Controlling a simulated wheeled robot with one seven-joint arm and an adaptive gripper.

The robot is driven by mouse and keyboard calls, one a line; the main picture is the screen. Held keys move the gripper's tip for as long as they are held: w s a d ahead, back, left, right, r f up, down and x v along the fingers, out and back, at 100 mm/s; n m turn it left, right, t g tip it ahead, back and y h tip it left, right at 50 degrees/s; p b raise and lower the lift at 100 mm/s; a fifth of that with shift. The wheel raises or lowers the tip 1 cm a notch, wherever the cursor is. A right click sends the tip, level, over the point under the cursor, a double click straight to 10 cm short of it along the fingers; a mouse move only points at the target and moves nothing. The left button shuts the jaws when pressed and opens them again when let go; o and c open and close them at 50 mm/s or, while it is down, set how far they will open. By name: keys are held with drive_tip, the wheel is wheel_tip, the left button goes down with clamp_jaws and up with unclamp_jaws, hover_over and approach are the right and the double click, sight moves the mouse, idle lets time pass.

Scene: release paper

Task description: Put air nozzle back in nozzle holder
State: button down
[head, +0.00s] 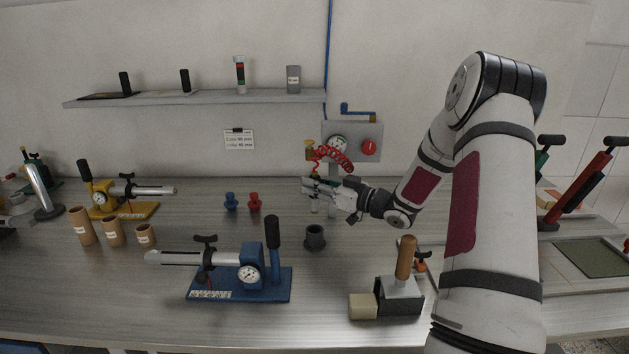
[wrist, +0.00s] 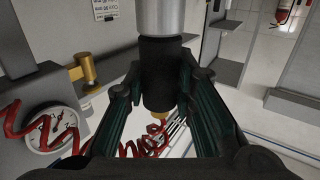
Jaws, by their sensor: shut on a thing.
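The air nozzle shows in the wrist view as a dark cylinder (wrist: 160,78) with a silver end and a brass fitting, from which a red coiled hose (wrist: 140,148) runs. My gripper (head: 314,187) is shut on its dark body, with a finger on each side. In the head view the nozzle's pale end (head: 315,207) points down below the fingers, roughly upright. A dark grey cup, which looks like the nozzle holder (head: 314,238), stands on the table below it. The nozzle appears above the cup and apart from it. The exact alignment in depth cannot be told.
A wall panel with a gauge (head: 338,144) and red knob (head: 369,147) is behind my gripper. A blue clamp device (head: 245,280) stands front left. A stamp with a wooden handle (head: 405,258) is front right. Red and blue pegs (head: 254,201) stand left.

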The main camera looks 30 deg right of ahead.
drive_tip(key=shift+f+b, duration=0.7)
drive_tip(key=shift+f, duration=1.55)
drive_tip(key=shift+p, duration=0.7)
drive_tip(key=shift+f+b, duration=1.05)
drive_tip(key=shift+f, duration=2)
drive_tip(key=c, duration=1.3)
unclamp_jaws()
drive_tip(key=shift+s, duration=0.15)
drive_tip(key=v, duration=1.1)
drive_tip(key=shift+s+d, duration=0.15)
drive_tip(key=shift+s, duration=0.2)
